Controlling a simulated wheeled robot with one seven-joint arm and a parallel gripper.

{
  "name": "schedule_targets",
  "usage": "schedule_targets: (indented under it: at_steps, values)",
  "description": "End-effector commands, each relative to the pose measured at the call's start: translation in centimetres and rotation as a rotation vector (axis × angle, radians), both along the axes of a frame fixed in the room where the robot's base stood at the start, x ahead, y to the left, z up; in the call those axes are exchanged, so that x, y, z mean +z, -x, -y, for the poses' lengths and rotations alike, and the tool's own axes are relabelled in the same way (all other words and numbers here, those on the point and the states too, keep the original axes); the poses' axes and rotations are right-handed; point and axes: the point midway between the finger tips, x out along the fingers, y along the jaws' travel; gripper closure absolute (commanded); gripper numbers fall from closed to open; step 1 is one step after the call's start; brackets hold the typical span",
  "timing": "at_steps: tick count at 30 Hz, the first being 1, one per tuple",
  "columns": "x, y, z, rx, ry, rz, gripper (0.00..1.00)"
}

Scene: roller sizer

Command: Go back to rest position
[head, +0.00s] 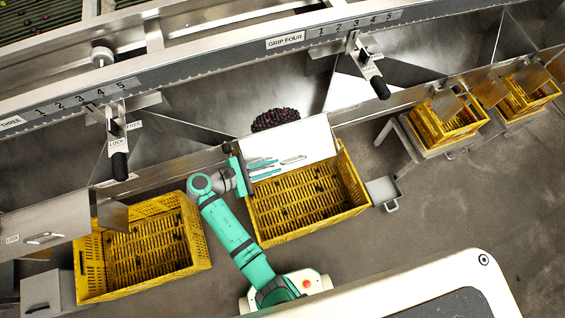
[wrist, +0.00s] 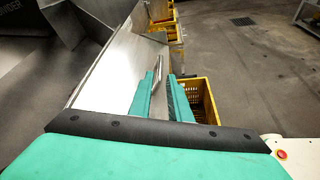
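My gripper (head: 278,166) is at the metal chute gate (head: 305,138) under the "GRIP FOUR" label. Its two teal fingers are apart, with a gap between them in the wrist view (wrist: 162,84). The gate's bar handle (head: 293,160) lies by the fingertips. In the wrist view the handle (wrist: 158,68) stands just beyond the gap, and I see no finger closed on it. My arm reaches up from my base at the bottom middle.
A yellow crate (head: 259,222) with a few dark fruits stands below the gate. Another crate (head: 95,290) stands left. A dark fruit pile (head: 276,118) lies behind the gate. Lever handles (head: 119,165) hang from the rail. Grey floor is open at right.

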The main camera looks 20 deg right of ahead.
Motion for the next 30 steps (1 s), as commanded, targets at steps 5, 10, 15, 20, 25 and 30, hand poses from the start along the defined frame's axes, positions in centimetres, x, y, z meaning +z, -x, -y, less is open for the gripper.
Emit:
schedule_targets:
  at_steps: [5, 10, 15, 20, 25, 30]
  values:
    - [0.5, 0.2, -1.2, 0.000, 0.000, 0.000, 0.83]
    - [0.5, 0.3, -1.4, -0.001, 0.000, 0.000, 0.83]
    - [0.5, 0.3, -1.3, -0.001, 0.000, 0.000, 0.83]
    - [0.5, 0.3, -1.3, -0.001, 0.000, 0.000, 0.83]
    - [0.5, 0.3, -1.3, -0.001, 0.000, 0.000, 0.83]
    - [0.5, 0.3, -1.6, 0.005, -0.001, 0.000, 0.83]
